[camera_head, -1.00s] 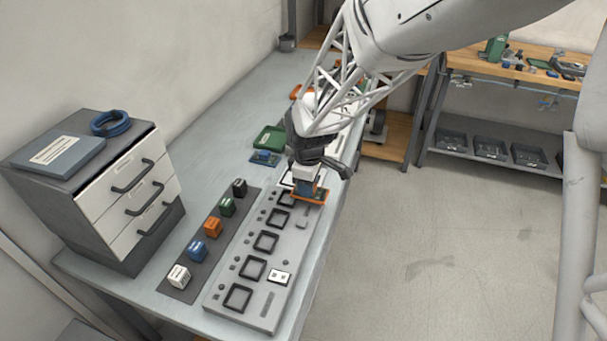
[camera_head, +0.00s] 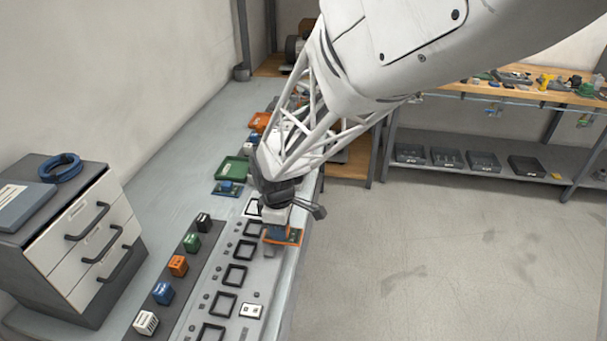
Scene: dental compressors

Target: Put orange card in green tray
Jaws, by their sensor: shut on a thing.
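The orange card (camera_head: 283,237) is a flat, orange-edged board with a dark block on it, and my gripper (camera_head: 278,226) is shut on it. The card is over or close above the right edge of the grey panel; I cannot tell whether it touches. The fingertips are small and partly hidden by the gripper body. The green tray (camera_head: 227,178) lies on the bench behind and to the left of my gripper, partly covered by my arm on its right.
A small card with a blue block (camera_head: 226,188) lies just in front of the green tray. The grey panel (camera_head: 215,283) has several square frames. A strip with several coloured blocks (camera_head: 178,265) lies to its left. A drawer cabinet (camera_head: 85,235) stands at left. An orange tray (camera_head: 260,122) is farther back.

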